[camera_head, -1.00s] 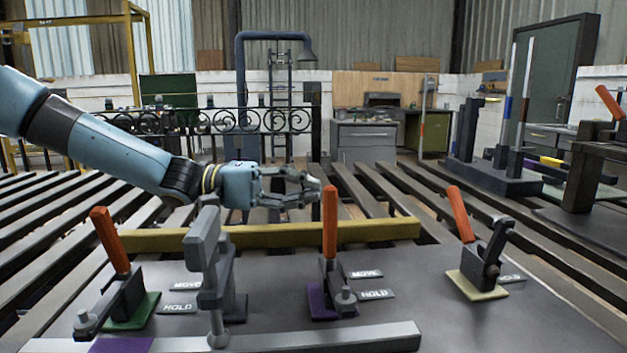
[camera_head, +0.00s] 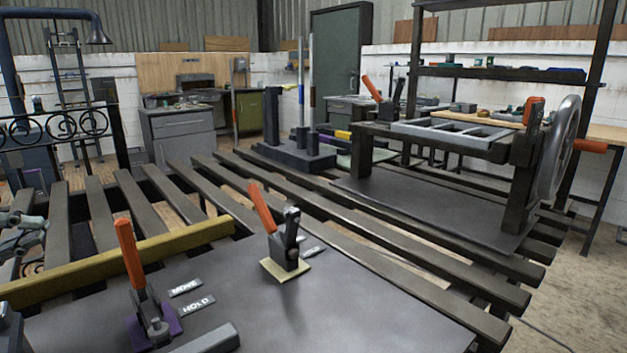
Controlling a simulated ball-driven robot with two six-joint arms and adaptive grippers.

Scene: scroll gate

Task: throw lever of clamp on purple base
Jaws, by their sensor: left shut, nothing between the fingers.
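The clamp on the purple base (camera_head: 172,325) stands at the lower left of the dark plate. Its orange lever (camera_head: 131,253) points up, leaning slightly left in the picture. MOVE (camera_head: 185,287) and HOLD (camera_head: 195,306) labels lie beside it. My left gripper (camera_head: 38,234) is at the left edge, partly cut off. It is shut and empty, left of the lever and apart from it. My right gripper is not in view.
A second clamp on a cream base (camera_head: 270,270), with an orange lever (camera_head: 263,210), stands to the right. A yellow bar (camera_head: 120,262) runs behind the purple-base clamp. A grey bar end (camera_head: 212,340) is in front. The plate's right side is clear.

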